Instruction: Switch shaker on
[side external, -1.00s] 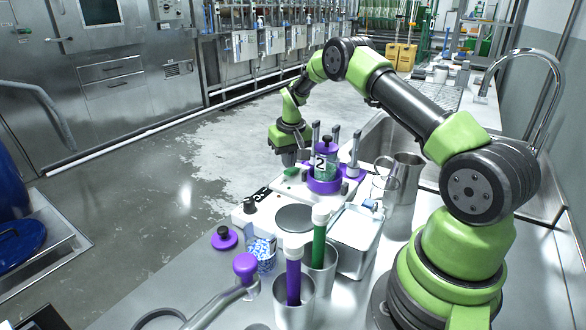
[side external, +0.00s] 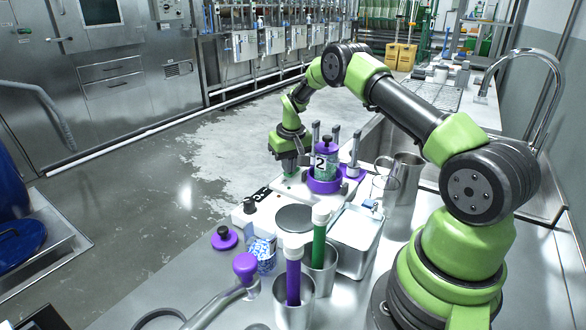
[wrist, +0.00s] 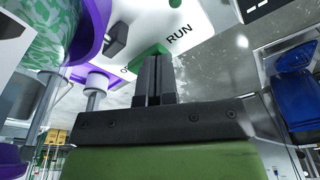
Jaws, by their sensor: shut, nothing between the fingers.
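The shaker (side external: 285,187) is a white flat unit with a purple ring holder (side external: 323,185) and a jar (side external: 325,162) marked 2 in it. In the wrist view, a green switch (wrist: 147,49) sits on its white face, beside the word RUN and another, partly hidden marking. My gripper (side external: 289,171) is shut and empty, pointing down over the shaker's far left end. In the wrist view its fingertips (wrist: 153,57) are at the green switch and cover part of it. I cannot tell whether they press it. In the side view the gripper hides the switch.
A hotplate-like unit (side external: 258,219) stands in front of the shaker. A steel jug (side external: 404,180) stands right. Upright posts (side external: 354,155) rise close to my gripper. Open floor lies left.

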